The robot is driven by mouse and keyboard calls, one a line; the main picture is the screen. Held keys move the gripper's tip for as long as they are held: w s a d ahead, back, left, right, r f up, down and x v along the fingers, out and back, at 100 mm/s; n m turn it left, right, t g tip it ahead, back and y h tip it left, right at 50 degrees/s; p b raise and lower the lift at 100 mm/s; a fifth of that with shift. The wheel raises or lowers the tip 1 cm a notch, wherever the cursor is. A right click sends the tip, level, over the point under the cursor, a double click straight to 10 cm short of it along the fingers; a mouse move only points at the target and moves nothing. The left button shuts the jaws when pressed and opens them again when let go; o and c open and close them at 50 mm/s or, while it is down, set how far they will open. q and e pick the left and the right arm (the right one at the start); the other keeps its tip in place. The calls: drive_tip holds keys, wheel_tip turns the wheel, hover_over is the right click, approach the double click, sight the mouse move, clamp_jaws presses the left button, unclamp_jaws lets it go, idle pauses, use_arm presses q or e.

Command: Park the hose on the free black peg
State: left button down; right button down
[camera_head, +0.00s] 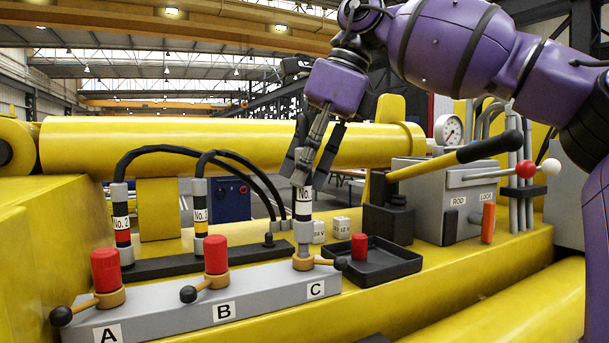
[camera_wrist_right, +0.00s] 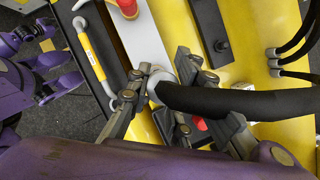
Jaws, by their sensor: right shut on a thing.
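My right gripper (camera_head: 303,180) is shut on the hose's coupling (camera_head: 303,206), grey with a white "No." label and a black band. The coupling stands upright at port C (camera_head: 303,263), its lower end at the brass collar; I cannot tell whether it is locked there. In the right wrist view the black hose (camera_wrist_right: 215,100) runs right from between the fingers (camera_wrist_right: 170,105). The free black peg (camera_head: 268,240) stands at the right end of the black bar (camera_head: 160,267). Two other hose couplings, red-banded (camera_head: 122,222) and yellow-banded (camera_head: 200,216), stand on that bar.
Ports A and B carry red caps (camera_head: 105,270) (camera_head: 215,254), with black-knobbed levers in front. A black tray (camera_head: 385,268) with a loose red cap (camera_head: 359,246) lies right of port C. Two small white blocks (camera_head: 319,231) stand behind. A lever box (camera_head: 440,215) is farther right.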

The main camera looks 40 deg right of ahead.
use_arm(q)
drive_tip(key=shift+w+r, duration=0.15)
drive_tip(key=shift+r, duration=0.1)
use_arm(e)
drive_tip(key=shift+r, duration=1.4)
